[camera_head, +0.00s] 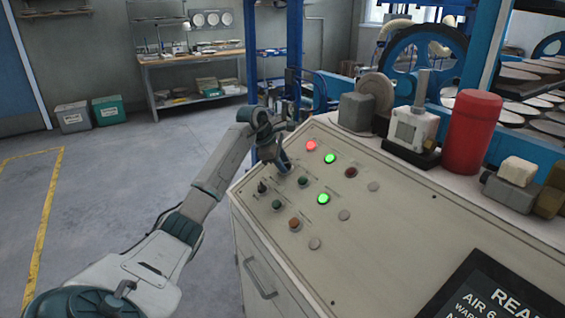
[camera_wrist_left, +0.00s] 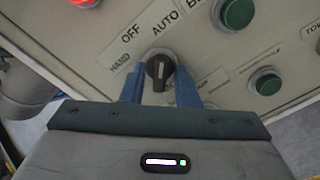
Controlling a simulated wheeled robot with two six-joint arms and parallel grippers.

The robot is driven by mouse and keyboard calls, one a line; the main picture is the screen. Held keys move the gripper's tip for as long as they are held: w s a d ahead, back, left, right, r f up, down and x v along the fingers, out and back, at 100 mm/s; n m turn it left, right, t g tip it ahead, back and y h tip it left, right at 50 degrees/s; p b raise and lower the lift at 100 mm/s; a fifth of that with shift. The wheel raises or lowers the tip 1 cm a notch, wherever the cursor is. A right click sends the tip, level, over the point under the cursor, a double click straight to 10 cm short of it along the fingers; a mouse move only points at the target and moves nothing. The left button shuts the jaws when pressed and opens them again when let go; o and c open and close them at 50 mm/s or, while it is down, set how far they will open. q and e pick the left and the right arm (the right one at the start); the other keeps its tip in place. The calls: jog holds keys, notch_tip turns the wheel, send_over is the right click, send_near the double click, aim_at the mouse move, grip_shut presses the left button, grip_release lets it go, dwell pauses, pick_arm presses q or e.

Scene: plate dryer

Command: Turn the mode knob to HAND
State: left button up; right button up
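The mode knob (camera_wrist_left: 160,70) is black with a white mark and sits on the panel below a HAND, OFF, AUTO label (camera_wrist_left: 143,39) in the left wrist view. Its mark stands nearly upright in that picture, seemingly nearer AUTO than HAND. My left gripper (camera_wrist_left: 160,88) is open, with one blue finger on each side of the knob; I cannot tell whether either finger touches it. In the head view my left gripper (camera_head: 284,165) is at the panel's far left and hides the knob. My right gripper is not in view.
The sloped control panel (camera_head: 400,240) holds a lit red lamp (camera_head: 311,145), lit green lamps (camera_head: 330,158) and several buttons. A green button (camera_wrist_left: 265,83) is right of the knob. Another black selector (camera_head: 262,187) is close by. A red cylinder (camera_head: 472,132) stands behind.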

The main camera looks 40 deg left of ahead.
pick_arm(q)
jog(key=shift+n, duration=0.3)
jog(key=n+p, duration=0.1)
jog(key=n, duration=0.1)
jog(key=shift+r+n, duration=0.15)
jog(key=shift+n, duration=0.15)
jog(key=n+p, duration=0.1)
jog(key=n, duration=0.2)
jog(key=shift+n+p, duration=0.3)
jog(key=shift+p, duration=0.05)
jog(key=n+p, duration=0.1)
jog(key=n, duration=0.1)
jog(key=shift+n, duration=0.4)
jog(key=n, duration=0.2)
jog(key=shift+n+p, duration=0.35)
jog(key=shift+n, duration=0.05)
jog(key=n+p, duration=0.1)
jog(key=n, duration=0.4)
jog(key=shift+a+p, duration=0.1)
jog(key=shift+p, duration=0.2)
jog(key=shift+n, duration=0.4)
jog(key=o, duration=0.6)
jog(key=shift+o, duration=0.2)
